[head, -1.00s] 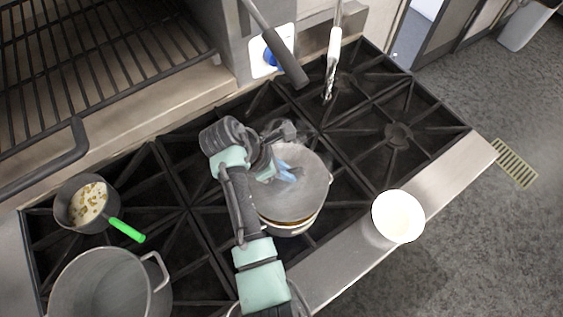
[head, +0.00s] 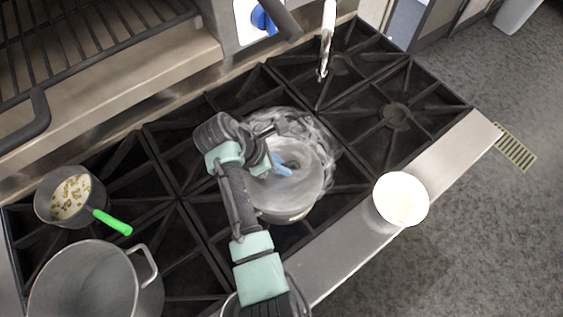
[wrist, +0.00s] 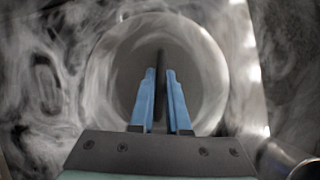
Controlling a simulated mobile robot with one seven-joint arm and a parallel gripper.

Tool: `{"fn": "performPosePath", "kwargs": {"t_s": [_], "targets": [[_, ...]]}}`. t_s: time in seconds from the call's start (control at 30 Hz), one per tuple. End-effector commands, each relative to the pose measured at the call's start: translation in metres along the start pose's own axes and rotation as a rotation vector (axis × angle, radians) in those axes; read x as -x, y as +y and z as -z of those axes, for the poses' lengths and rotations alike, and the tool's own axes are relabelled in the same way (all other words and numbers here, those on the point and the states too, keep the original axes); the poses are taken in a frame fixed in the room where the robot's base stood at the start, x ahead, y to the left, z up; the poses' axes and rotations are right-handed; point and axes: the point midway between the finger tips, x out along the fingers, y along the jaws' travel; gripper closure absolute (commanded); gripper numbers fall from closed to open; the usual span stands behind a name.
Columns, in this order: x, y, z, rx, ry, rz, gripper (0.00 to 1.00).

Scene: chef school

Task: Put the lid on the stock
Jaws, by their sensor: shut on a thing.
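My gripper (head: 284,167) is shut on the lid's handle, a dark upright bar between the two blue fingers in the wrist view (wrist: 161,75). The round grey lid (head: 308,182) lies under the fingers and fills the middle of the wrist view (wrist: 209,75). The stock pot (head: 284,217) stands on the stove under the lid, and its front side shows below the lid's edge. Steam swirls around the lid and blurs its rim. The stock itself is hidden. I cannot tell whether the lid rests on the pot or hovers just above it.
A small saucepan (head: 48,209) with a green handle and a large empty pot (head: 85,285) stand at the left. A white bowl (head: 401,199) sits on the front ledge. The burners (head: 395,118) at the right are clear.

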Motion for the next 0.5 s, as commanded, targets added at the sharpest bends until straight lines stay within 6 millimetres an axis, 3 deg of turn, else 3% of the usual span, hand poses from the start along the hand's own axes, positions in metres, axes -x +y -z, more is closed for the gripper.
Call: {"fn": "performPosePath", "kwargs": {"t_s": [0.27,0.3,0.5], "targets": [[-0.0008,0.0005,0.0004,-0.001,-0.001,-0.001,1.0],[-0.0008,0.0005,0.0004,-0.001,-0.001,-0.001,0.84],[-0.001,0.0003,0.0005,-0.001,-0.001,-0.001,0.51]]}}
